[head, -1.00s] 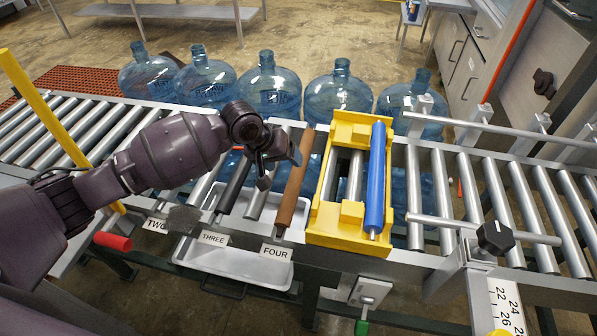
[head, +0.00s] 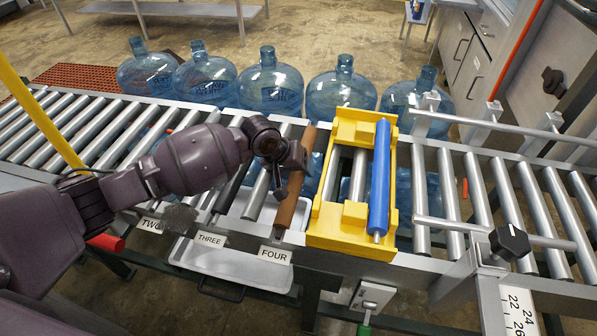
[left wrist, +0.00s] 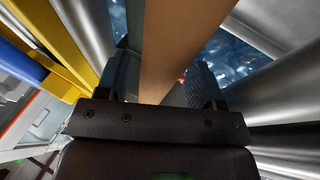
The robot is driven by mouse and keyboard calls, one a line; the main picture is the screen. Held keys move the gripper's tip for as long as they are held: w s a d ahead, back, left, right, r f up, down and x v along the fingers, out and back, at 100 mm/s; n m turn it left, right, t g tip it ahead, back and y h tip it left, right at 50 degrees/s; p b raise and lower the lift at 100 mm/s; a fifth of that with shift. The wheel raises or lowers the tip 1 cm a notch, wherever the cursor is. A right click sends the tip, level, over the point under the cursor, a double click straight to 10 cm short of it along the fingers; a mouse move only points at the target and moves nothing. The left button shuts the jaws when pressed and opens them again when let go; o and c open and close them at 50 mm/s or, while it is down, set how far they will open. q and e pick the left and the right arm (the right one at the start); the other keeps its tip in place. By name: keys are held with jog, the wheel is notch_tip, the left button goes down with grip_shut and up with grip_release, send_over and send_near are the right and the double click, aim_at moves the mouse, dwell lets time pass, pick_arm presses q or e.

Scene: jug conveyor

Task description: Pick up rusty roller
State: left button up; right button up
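The rusty roller (head: 295,185) is a brown cylinder in the conveyor above the label FOUR (head: 275,255). My left gripper (head: 284,180) is over its middle in the head view and hides part of it. In the left wrist view, the brown roller (left wrist: 175,35) runs between the two fingers of my left gripper (left wrist: 160,80). The fingers are apart, one on each side of it, with gaps visible beside the roller. My right gripper is not in view.
A yellow frame (head: 322,222) with a blue roller (head: 380,180) stands just right of the rusty roller. A dark roller (head: 234,185) and metal rollers lie to the left. Several blue jugs (head: 271,85) stand behind. A grey tray (head: 215,262) is below.

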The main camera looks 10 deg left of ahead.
pick_arm(q)
jog(key=c, duration=1)
jog(key=shift+c, duration=0.2)
